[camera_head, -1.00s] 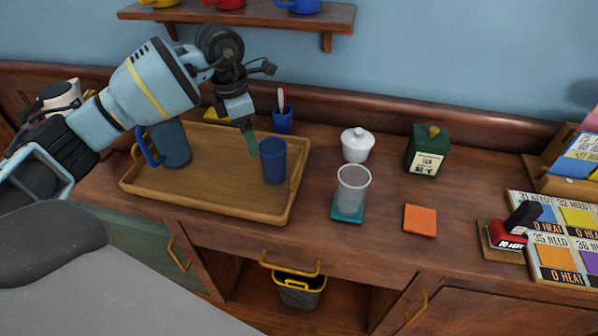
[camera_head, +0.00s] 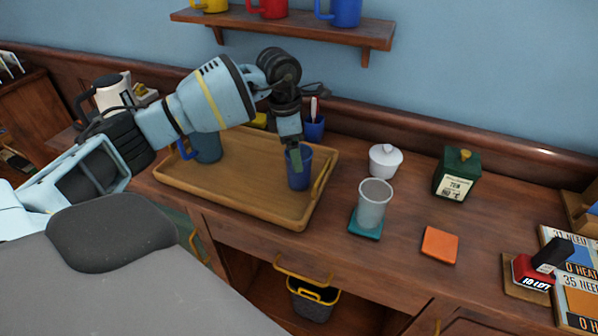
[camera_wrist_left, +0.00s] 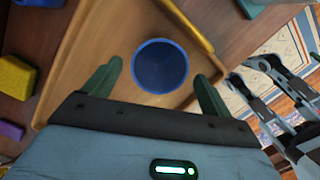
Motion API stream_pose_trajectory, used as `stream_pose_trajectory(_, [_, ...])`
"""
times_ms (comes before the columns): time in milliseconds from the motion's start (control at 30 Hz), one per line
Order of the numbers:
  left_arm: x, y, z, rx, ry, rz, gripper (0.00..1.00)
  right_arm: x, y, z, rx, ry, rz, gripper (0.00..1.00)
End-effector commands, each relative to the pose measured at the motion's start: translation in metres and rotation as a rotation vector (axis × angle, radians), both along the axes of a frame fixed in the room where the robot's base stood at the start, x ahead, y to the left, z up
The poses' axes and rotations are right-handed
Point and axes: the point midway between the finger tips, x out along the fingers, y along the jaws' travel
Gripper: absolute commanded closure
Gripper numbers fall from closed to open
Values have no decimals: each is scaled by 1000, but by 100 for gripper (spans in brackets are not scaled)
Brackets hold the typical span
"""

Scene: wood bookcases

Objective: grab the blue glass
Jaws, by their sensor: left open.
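The blue glass (camera_head: 299,170) stands upright on the right part of the wooden tray (camera_head: 235,208). My left gripper (camera_head: 297,158) is above and at the near side of the glass, its fingers overlapping the rim in the head view. In the left wrist view the glass (camera_wrist_left: 160,66) shows from above as a round blue opening, between and just beyond the two green fingertips (camera_wrist_left: 156,82). The fingers are spread apart with the glass not gripped.
A mug shelf (camera_head: 290,30) hangs above.

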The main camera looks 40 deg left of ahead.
Motion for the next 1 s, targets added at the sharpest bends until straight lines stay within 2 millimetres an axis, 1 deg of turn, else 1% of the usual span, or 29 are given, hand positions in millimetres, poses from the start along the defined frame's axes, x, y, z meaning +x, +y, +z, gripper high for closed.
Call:
stream_pose_trajectory(67, [1,-1,-4,-1,2,0,16,0,0,1,0,0,0,64])
stream_pose_trajectory(300, [8,-7,-36,-1,2,1,16,1,0,5,0,-6,0,64])
stream_pose_trajectory(400, [9,-7,-46,1,2,2,16,2,0,5,0,-6,0,64])
stream_pose_trajectory(500, [9,-8,-50,0,2,2,16,1,0,4,0,-6,0,64])
stream_pose_trajectory(700, [9,-8,-51,0,0,1,16,1,-1,4,-1,-5,1,64])
stream_pose_trajectory(767, [9,-8,-51,0,0,1,22,1,-1,4,-2,-5,1,64])
stream_pose_trajectory(1000, [9,-8,-50,-1,1,2,54,4,-1,4,-3,-11,2,64])
